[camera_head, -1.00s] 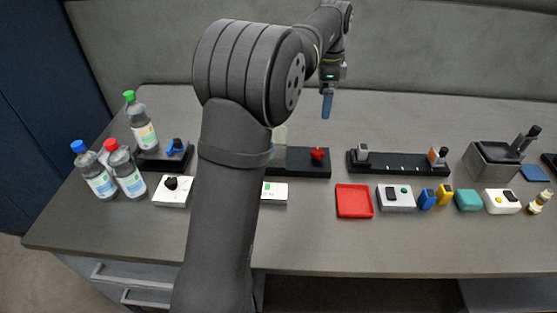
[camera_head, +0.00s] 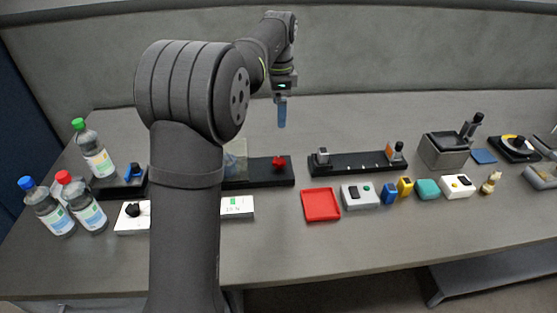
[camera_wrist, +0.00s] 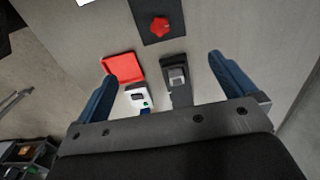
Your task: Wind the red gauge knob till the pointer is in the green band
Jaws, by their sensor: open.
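The red knob (camera_head: 279,162) stands on the right end of a dark base (camera_head: 262,180), partly hidden behind my arm. In the wrist view the red knob (camera_wrist: 160,27) shows from above as a lobed shape on its dark plate, at the top. My gripper (camera_head: 282,112) points down above and behind the knob in the head view, apart from it. In the wrist view my gripper's two blue fingers (camera_wrist: 162,68) are wide apart with nothing between them. A white box with a small green mark (camera_head: 237,207) sits in front of the base. I cannot make out a pointer.
A red tray (camera_head: 320,205) and a black rail (camera_head: 350,164) lie to the right. Several small boxes and a grey bin (camera_head: 444,151) stand farther right. Bottles (camera_head: 92,150) stand at the left. The table's front strip is clear.

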